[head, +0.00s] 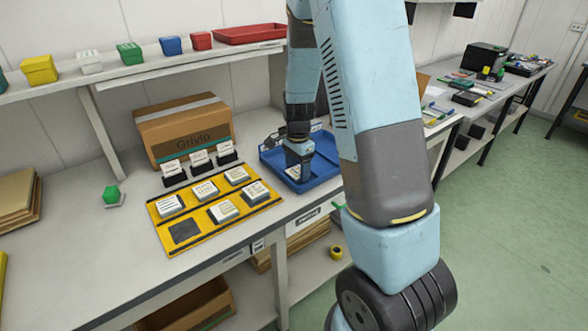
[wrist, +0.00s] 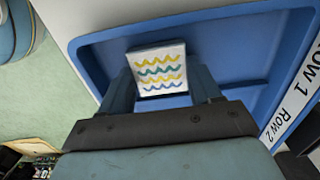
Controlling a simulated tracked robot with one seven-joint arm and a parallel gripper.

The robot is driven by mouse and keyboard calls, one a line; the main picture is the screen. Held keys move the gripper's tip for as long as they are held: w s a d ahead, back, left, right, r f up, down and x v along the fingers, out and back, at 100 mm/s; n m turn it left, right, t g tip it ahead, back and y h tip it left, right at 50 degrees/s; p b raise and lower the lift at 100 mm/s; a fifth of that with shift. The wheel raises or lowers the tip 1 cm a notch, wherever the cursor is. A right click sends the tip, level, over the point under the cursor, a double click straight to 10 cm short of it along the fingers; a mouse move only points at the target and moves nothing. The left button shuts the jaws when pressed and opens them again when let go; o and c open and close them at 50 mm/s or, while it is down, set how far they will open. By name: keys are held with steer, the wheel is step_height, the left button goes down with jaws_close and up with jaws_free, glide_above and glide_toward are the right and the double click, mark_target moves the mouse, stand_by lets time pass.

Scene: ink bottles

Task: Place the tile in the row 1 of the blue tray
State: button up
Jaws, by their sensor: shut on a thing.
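The tile is white with yellow, teal and blue wavy lines (wrist: 158,68). My gripper (head: 297,170) is shut on the tile, with one finger at each side of it in the wrist view. The blue tray (head: 327,179) stands at the right end of the bench, and my gripper is inside or just over it. In the wrist view the tray (wrist: 255,32) lies behind the tile. I cannot tell whether the tile touches the tray floor. A white strip on the tray rim reads Row 1 and Row 2 (wrist: 292,105). My arm hides part of the tray in the head view.
A yellow board (head: 165,236) with several tiles and one dark empty slot lies left of the tray. A cardboard box (head: 185,122) and small upright cards stand behind it. A shelf with coloured boxes (head: 130,53) runs above. The bench's left part is mostly clear.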

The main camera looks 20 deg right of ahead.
mark_target(298, 171)
steer(key=o, duration=1.1)
step_height(298, 171, up, 12)
steer(key=f, duration=0.1)
steer(key=s+r+n+t, duration=0.2)
steer(key=s+r+n, duration=0.2)
steer(key=s+r, duration=0.2)
steer(key=s+a+r+n+t, duration=0.1)
steer(key=s+r+n, duration=0.4)
steer(key=s, duration=0.6)
steer(key=s+a+r+n+t, duration=0.1)
steer(key=s+r+n+t, duration=0.1)
steer(key=s+r+n, duration=0.3)
steer(key=shift+s+a+r+t, duration=0.1)
steer(key=shift+s+r, duration=0.2)
steer(key=shift+s, duration=0.3)
steer(key=shift+s+r+t, duration=0.1)
steer(key=shift+s+r, duration=0.2)
steer(key=shift+s, duration=0.25)
steer(key=shift+s+a+r+t, duration=0.1)
steer(key=shift+s+r, duration=0.2)
steer(key=shift+s, duration=0.3)
steer(key=shift+d, duration=0.1)
